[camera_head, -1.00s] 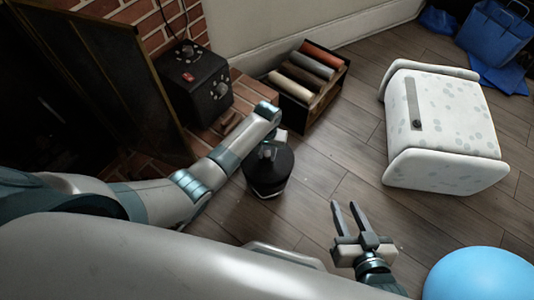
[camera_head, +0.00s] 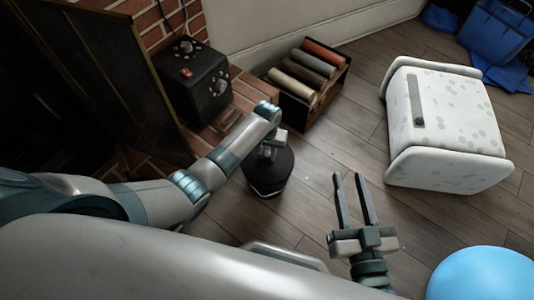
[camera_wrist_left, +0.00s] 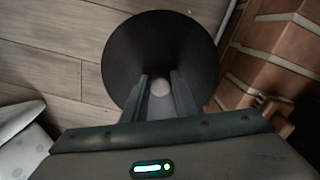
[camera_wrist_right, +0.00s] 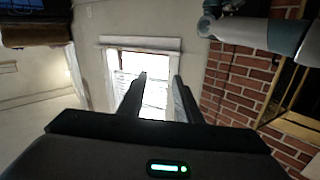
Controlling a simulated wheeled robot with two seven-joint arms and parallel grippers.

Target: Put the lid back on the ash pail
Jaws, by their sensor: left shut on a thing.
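My left gripper (camera_head: 268,153) points down over a black round lid (camera_wrist_left: 185,45) and is shut on its pale knob (camera_wrist_left: 160,87), which shows between the fingertips in the left wrist view. In the head view the dark shape of the lid and ash pail (camera_head: 268,184) is below the gripper on the floor, with a thin pale line near its lower edge. The lid hides the pail's mouth, and I cannot tell whether lid and pail touch. My right gripper (camera_head: 349,178) is open and empty above the floor, to the right of the pail.
A brick hearth (camera_head: 228,115) with a black box (camera_head: 195,85) stands behind the pail. A crate of rolls (camera_head: 310,85) is beyond it. A white spotted box (camera_head: 450,120) and a blue ball (camera_head: 482,275) are at the right. Bare floor lies between.

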